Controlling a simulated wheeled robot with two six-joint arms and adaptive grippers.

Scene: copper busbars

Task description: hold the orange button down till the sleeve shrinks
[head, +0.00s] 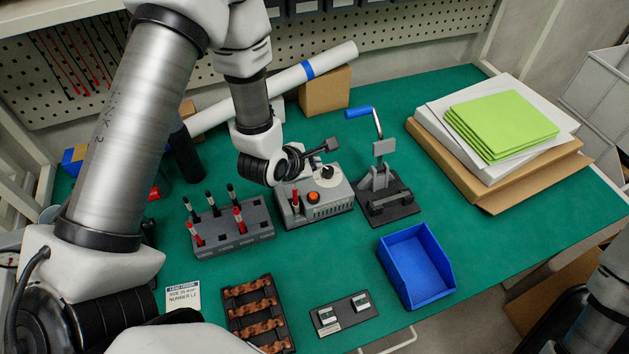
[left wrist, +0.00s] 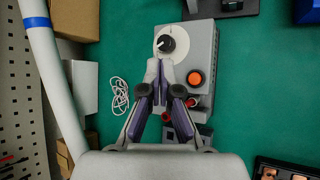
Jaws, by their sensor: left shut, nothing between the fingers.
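The orange button (head: 313,197) sits on top of a grey heater box (head: 335,208), in front of its dial (head: 327,172). The button is uncovered in the left wrist view (left wrist: 195,78). My left gripper (head: 331,146) is shut and empty above the box, near the dial and apart from the button. In the left wrist view its closed fingers (left wrist: 155,82) lie left of the button. A red piece (head: 295,198), perhaps the sleeve, stands at the box's left side; I cannot tell whether it has shrunk. My right gripper is not in view.
A rack (head: 232,238) with red and black pieces stands left of the box. A lever press (head: 384,190) is at its right. A blue bin (head: 416,266), a busbar tray (head: 228,305) and a small dark plate (head: 343,314) lie in front. Boards (head: 495,155) are stacked right.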

